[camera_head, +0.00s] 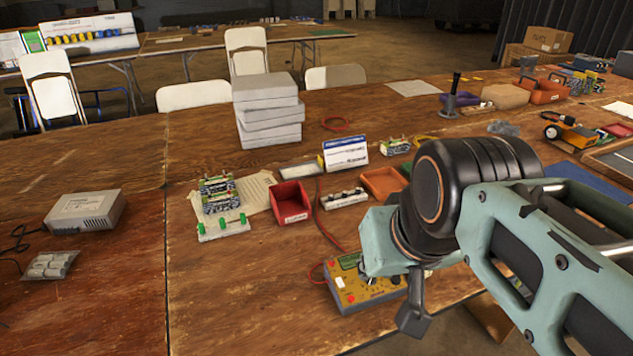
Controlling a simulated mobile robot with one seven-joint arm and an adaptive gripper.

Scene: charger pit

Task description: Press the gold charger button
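A gold box (350,298) with a dial, small switches and a green display lies near the table's front edge. My arm hides its right and upper parts. A pale grey box (84,211) with a black cable lies at the left and looks like a power unit or charger. My teal and black arm comes in from the right. A dark finger of my gripper (413,312) points down beside the gold box's right side. I cannot tell whether it touches the box or how far the fingers are apart.
The wooden table (250,312) is clear at front left. A red bin (290,203), circuit boards on paper (218,198), a white card (346,152) and stacked grey slabs (267,110) stand behind the gold box. Red wires (326,218) run behind it. Chairs line the far edge.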

